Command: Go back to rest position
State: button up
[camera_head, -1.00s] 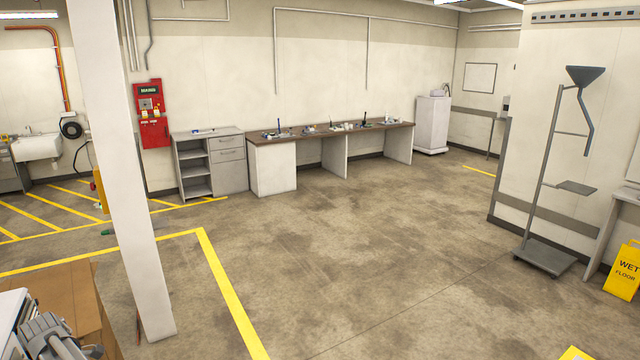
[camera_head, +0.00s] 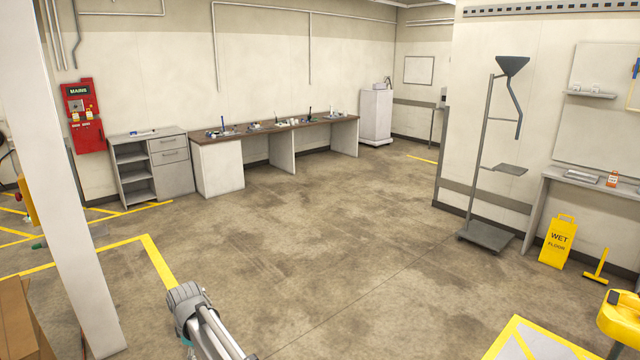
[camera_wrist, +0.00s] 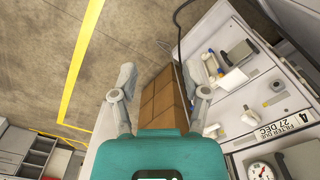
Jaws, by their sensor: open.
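My gripper (camera_wrist: 157,80) shows in the wrist view with its two grey fingers spread apart and nothing between them. Its teal body fills the bottom middle of that view. Past the fingers are a brown box-like surface and the floor, both apart from them as far as I can tell. In the head view a grey part of my arm shows at the bottom, left of centre, and the fingers cannot be made out there.
A white pillar (camera_head: 62,190) stands close at left. A brown box (camera_head: 18,325) is at lower left. A white equipment unit (camera_wrist: 228,65) lies right of the fingers. The middle floor is clear.

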jog(key=w+d+f+m+b, duration=0.15)
jog(key=d+m, duration=0.25)
jog(key=d, duration=1.1)
jog(key=w+d+m, duration=0.2)
jog(key=d+m, duration=0.2)
jog(key=d, duration=1.1)
jog(key=s+d+f+m+b, duration=0.1)
jog(key=s+d+m, duration=0.3)
jog(key=d, duration=0.8)
jog(key=s+d+f+m+b, duration=0.1)
jog(key=s+d+m, duration=0.3)
jog(key=d, duration=0.8)
jog(key=shift+s+m, duration=0.4)
jog(key=shift+a, duration=0.1)
